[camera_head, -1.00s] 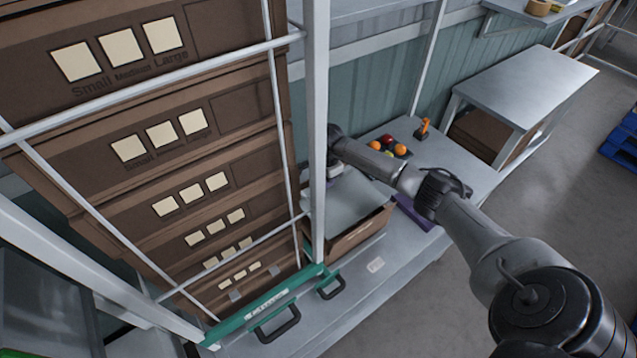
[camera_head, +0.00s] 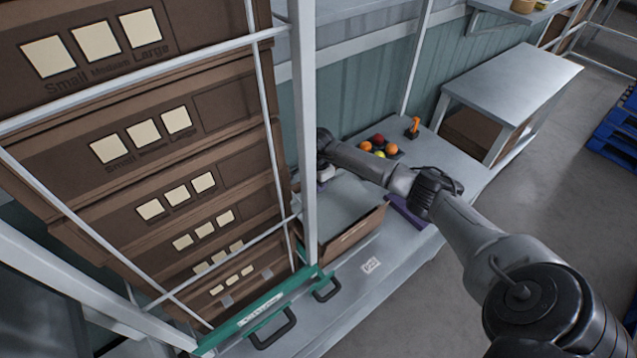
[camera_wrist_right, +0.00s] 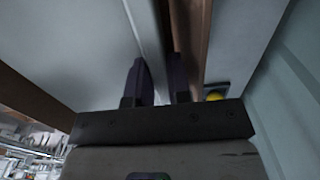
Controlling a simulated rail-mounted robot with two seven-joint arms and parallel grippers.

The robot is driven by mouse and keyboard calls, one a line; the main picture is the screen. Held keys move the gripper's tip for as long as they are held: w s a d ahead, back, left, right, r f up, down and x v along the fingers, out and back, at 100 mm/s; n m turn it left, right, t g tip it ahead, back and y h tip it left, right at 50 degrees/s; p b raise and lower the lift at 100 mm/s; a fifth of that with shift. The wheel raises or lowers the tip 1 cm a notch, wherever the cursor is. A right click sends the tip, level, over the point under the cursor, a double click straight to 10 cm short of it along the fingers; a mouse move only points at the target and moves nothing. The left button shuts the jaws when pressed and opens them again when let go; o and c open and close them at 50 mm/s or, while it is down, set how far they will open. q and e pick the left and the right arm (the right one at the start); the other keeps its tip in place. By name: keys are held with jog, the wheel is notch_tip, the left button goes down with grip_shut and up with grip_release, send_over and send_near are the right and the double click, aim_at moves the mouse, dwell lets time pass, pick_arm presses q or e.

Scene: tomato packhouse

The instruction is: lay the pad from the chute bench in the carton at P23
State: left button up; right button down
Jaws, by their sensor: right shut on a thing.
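A thin grey pad (camera_head: 345,203) shows at the mouth of an open brown carton (camera_head: 347,243) on the bench. I cannot tell whether it rests in the carton or hangs just above it. My right gripper (camera_head: 326,173) is at the pad's far left edge, partly hidden by a rack post. In the right wrist view its two dark fingers (camera_wrist_right: 158,88) are shut on the pad's edge, with the pale pad (camera_wrist_right: 142,30) running away between them. A brown carton wall (camera_wrist_right: 190,35) shows close beside the fingers. My left gripper is not in view.
A tall rack (camera_head: 306,130) with stacked brown cartons (camera_head: 150,140) stands close on the left, with a green-edged bar (camera_head: 262,305) at its foot. Colourful round fruit (camera_head: 380,147), an orange tool (camera_head: 413,127) and a label (camera_head: 371,265) are on the bench (camera_head: 385,285).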

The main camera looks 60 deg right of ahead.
dwell(0.3)
jog(key=c, duration=1)
grip_release()
jog(key=shift+r, duration=0.1)
jog(key=shift+r+p, duration=1.45)
jog(key=shift+r, duration=0.75)
